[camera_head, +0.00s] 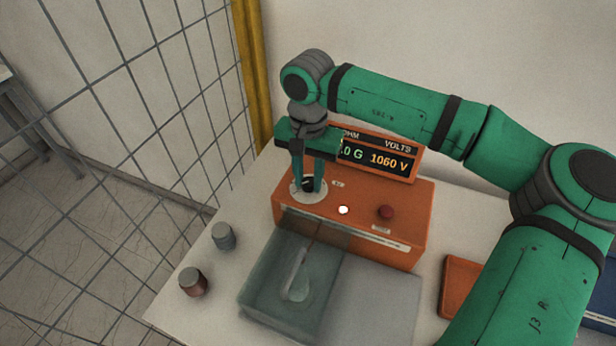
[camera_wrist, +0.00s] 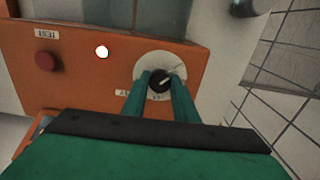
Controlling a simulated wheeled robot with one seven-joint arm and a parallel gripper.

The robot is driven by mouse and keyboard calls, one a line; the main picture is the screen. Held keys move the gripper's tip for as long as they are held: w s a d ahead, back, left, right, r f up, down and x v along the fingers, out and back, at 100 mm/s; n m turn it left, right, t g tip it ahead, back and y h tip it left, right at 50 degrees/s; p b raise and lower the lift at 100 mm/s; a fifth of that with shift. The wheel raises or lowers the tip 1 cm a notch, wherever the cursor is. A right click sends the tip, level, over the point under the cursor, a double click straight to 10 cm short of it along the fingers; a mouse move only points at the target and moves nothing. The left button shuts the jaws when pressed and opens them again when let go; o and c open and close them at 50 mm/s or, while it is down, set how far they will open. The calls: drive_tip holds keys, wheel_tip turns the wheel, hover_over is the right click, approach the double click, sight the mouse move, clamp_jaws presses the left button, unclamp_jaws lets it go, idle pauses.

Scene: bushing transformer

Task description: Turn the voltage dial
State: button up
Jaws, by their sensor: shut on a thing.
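The voltage dial is a black knob on a round pale scale plate, on top of the orange tester box (camera_head: 370,235). In the wrist view the dial (camera_wrist: 158,79) sits between the two green fingers, with a light pointer line on it. My gripper (camera_head: 308,186) points down at the box's left end and is shut on the dial. It also shows in the wrist view (camera_wrist: 160,84). The fingers hide the sides of the knob. The display (camera_head: 378,158) reads 1060 V on the right; its left part is partly hidden by my gripper.
A lit white lamp (camera_head: 343,210) and a red button (camera_head: 385,212) are on the box top. A clear-walled container (camera_head: 262,290) stands in front. Two small cylinders, grey (camera_head: 223,236) and brown (camera_head: 193,282), stand at the left. A wire mesh fence (camera_head: 150,110) rises at the left.

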sight(309, 182)
drive_tip(key=o, duration=1.1)
drive_tip(key=shift+c, duration=0.2)
wheel_tip(309, 182, up, 11)
drive_tip(key=shift+f, duration=0.1)
